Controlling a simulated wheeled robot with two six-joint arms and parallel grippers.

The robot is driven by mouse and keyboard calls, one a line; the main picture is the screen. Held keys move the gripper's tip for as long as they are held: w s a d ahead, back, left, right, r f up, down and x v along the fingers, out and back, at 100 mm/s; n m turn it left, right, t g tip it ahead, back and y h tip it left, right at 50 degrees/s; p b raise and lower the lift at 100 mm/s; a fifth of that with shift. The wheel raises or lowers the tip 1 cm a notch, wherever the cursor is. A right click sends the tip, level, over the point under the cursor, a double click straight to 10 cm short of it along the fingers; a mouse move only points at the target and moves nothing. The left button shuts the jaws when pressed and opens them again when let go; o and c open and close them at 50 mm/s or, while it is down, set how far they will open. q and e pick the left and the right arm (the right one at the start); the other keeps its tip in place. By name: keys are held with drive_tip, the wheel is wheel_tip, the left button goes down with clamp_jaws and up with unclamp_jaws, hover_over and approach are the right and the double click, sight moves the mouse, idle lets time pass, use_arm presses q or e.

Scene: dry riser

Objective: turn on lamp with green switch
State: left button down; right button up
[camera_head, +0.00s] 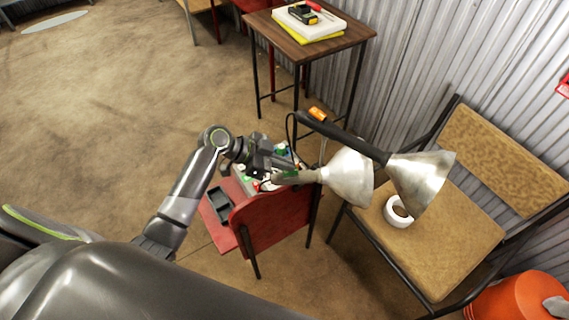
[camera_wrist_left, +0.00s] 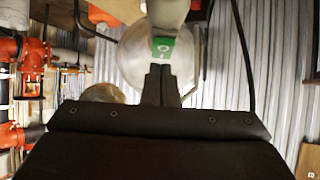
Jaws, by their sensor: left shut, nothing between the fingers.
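A lamp with a silver metal shade (camera_head: 350,178) is at the red chair, and a green switch (camera_head: 289,173) shows on its grey neck. In the left wrist view the green switch (camera_wrist_left: 163,48) has a white mark and lies just beyond my fingertips. My left gripper (camera_head: 272,172) is shut and empty beside the switch; in the wrist view its fingertips (camera_wrist_left: 160,68) point at the green part. I cannot tell whether they touch it. A second metal shade with a black neck (camera_head: 420,180) is to the right. No glow shows in either shade. My right gripper is not in view.
The red chair (camera_head: 275,217) holds a dark tray (camera_head: 219,202) and small items. A wooden chair (camera_head: 445,245) with a white tape roll (camera_head: 398,211) stands right. A small table (camera_head: 290,45) is behind, near the corrugated wall. Floor on the left is clear.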

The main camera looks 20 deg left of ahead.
use_arm(q)
drive_tip(key=shift+d+f, duration=0.1)
drive_tip(key=shift+f, duration=0.2)
drive_tip(key=shift+d, duration=0.1)
drive_tip(key=shift+f+y, duration=0.2)
drive_tip(key=shift+y, duration=0.1)
drive_tip(key=shift+d+r+p, duration=0.1)
drive_tip(key=shift+p, duration=0.2)
drive_tip(key=shift+w+d+r, duration=0.25)
drive_tip(key=shift+w+d, duration=0.1)
drive_tip(key=shift+d, duration=0.2)
drive_tip(key=shift+r, duration=0.15)
